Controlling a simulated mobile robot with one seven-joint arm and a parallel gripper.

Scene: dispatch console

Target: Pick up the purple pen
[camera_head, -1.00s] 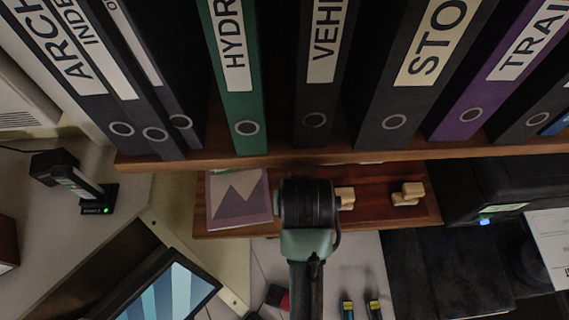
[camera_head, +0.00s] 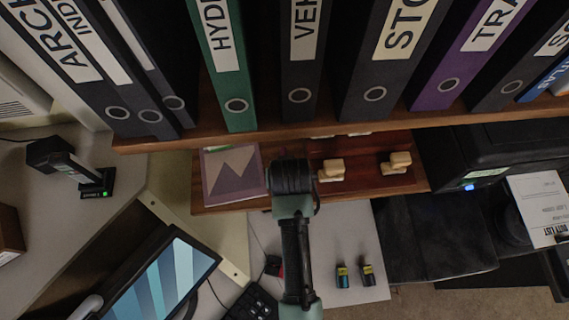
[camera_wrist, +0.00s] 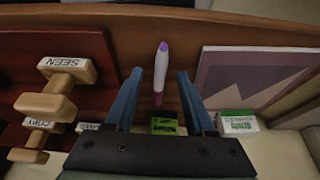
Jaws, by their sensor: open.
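The purple pen (camera_wrist: 160,72) shows in the wrist view, white-bodied with a purple tip and a purple lower end. It lies on the reddish-brown wooden shelf, pointing away from my gripper. My gripper (camera_wrist: 157,84) is open, with its two blue fingers on either side of the pen in the picture. I see no contact, and I cannot tell how far above the pen the fingers are. In the head view my arm covers that part of the shelf, and neither the pen nor the fingertips can be seen.
Wooden stamps (camera_wrist: 62,82) stand left of the fingers. In the head view, a row of binders (camera_head: 300,95) stands on the upper shelf (camera_head: 215,137) just above, and a black printer (camera_head: 470,155) is at the right.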

